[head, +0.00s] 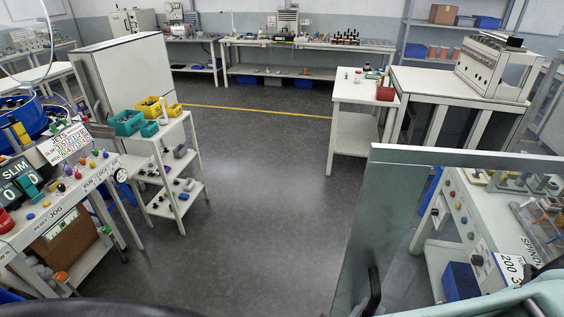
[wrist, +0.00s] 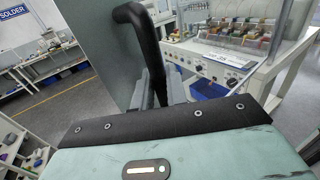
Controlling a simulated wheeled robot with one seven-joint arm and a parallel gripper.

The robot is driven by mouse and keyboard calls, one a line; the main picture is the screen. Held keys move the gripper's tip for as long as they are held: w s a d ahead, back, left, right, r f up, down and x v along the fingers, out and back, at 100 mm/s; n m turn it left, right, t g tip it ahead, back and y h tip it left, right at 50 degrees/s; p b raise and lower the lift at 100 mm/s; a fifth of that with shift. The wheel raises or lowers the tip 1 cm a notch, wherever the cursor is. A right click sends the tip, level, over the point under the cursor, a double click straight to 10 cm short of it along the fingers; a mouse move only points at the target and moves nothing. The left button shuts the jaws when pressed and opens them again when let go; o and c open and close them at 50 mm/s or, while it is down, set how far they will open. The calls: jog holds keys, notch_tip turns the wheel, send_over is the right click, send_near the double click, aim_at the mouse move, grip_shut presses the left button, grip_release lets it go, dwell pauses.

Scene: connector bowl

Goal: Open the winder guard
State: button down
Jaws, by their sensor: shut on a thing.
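The winder guard (head: 392,205) is a greenish see-through panel in a grey frame, upright at the right of the head view. Its near edge stands out over the floor, in front of the winder bench. A black curved handle (head: 373,290) is fixed near that edge. In the wrist view the handle (wrist: 147,45) rises between the grey fingers of my gripper (wrist: 158,92), which is shut on it. The guard panel (wrist: 98,50) fills the left middle of the wrist view. The fingertips are partly hidden behind my gripper's dark front edge.
The winder bench (head: 464,222) is at the right, with several coloured spools (wrist: 250,35) along its back in the wrist view. A white shelf cart (head: 172,165) and a control console (head: 75,185) stand at the left. The floor (head: 270,220) between is clear.

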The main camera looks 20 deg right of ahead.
dwell(0.3)
jog(key=c, duration=1.5)
grip_release()
